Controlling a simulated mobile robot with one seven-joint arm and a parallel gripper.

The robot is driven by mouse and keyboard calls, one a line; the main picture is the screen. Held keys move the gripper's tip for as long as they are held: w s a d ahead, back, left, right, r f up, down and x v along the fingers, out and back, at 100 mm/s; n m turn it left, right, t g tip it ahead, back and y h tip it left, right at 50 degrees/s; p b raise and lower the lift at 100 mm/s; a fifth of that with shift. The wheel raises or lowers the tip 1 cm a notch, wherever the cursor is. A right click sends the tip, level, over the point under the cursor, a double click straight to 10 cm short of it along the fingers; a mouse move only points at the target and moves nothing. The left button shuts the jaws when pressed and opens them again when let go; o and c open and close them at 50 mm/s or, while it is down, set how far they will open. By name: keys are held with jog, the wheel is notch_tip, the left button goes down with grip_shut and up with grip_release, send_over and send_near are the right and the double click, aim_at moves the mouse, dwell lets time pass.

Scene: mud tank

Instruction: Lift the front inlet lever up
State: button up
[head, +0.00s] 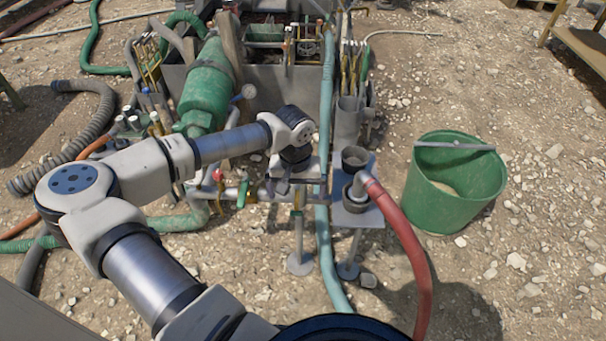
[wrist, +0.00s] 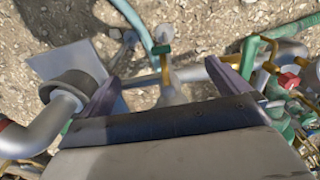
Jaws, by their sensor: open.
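My gripper (head: 298,183) is over the front pipework of the tank, left of the grey funnel. In the wrist view its two purple-grey fingers stand wide apart with nothing held between them (wrist: 165,74). Beyond and between the fingertips is a brass valve piece (wrist: 165,68) with a small green handle (wrist: 161,49). I cannot tell for sure whether this is the front inlet lever. In the head view a brass fitting (head: 297,201) shows just below the gripper. A green lever (head: 242,194) stands on the same pipe farther left. My gripper hides part of this pipe.
A grey funnel pipe (head: 355,158) and red hose (head: 410,240) are close on the right. A teal hose (head: 324,245) runs past the gripper. A green bucket (head: 420,195) stands farther right. The green pump body (head: 207,88) is behind my arm. Stony ground lies at the front.

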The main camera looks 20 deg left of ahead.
aim_at(296, 212)
jog(key=shift+a+f, duration=0.15)
jog(key=shift+a, duration=0.05)
jog(key=shift+s+f+b, duration=0.15)
jog(key=shift+f+b, duration=0.35)
jog(key=shift+f, duration=0.2)
notch_tip(296, 212, down, 8)
jog(key=b, duration=0.6)
jog(key=shift+d+f, duration=0.1)
jog(key=shift+f, duration=0.1)
jog(key=shift+c, duration=0.4)
jog(key=c, duration=1.8)
jog(key=shift+o, duration=0.2)
jog(key=shift+r, duration=0.1)
